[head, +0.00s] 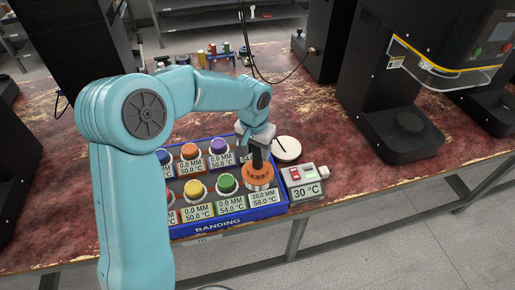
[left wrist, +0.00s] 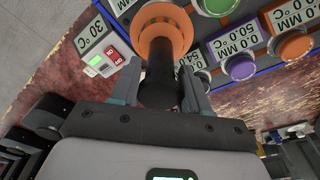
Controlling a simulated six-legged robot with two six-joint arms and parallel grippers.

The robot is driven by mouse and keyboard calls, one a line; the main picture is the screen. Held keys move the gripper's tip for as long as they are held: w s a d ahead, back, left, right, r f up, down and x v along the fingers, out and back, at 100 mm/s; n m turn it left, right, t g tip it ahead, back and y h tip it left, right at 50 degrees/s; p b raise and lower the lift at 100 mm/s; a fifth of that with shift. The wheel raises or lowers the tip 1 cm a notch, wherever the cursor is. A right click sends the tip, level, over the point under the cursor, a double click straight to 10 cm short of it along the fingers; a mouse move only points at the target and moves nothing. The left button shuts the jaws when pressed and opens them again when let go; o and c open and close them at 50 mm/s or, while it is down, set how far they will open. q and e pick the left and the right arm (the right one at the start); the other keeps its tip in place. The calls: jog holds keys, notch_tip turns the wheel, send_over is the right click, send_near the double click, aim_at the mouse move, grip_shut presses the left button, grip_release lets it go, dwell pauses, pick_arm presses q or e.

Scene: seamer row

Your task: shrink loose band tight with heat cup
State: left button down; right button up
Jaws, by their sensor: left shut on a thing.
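My left gripper (head: 258,143) is shut on the black handle of the heat cup. The heat cup's orange body (head: 258,178) is over the front right place of the blue BANDING tray (head: 225,224). It also shows in the left wrist view (left wrist: 165,30), with the handle between the fingers of my left gripper (left wrist: 162,92). The label (head: 265,199) in front of the cup reads about 10.0 MM and 58.0 °C. The jar and any loose band there are hidden by the cup; I cannot tell whether the cup touches them. My right gripper is not in view.
Jars with yellow (head: 195,189), green (head: 227,183), orange (head: 190,151) and purple (head: 218,146) lids stand in the tray, with labels near 0.0 MM. A white control box (head: 305,185) reading 30 °C and a white round pad (head: 287,149) lie beside it. Black machines stand behind.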

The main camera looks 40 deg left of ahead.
pick_arm(q)
notch_tip(320, 180, up, 6)
jog(key=p, duration=0.4)
jog(key=shift+a, duration=0.1)
dwell(2.0)
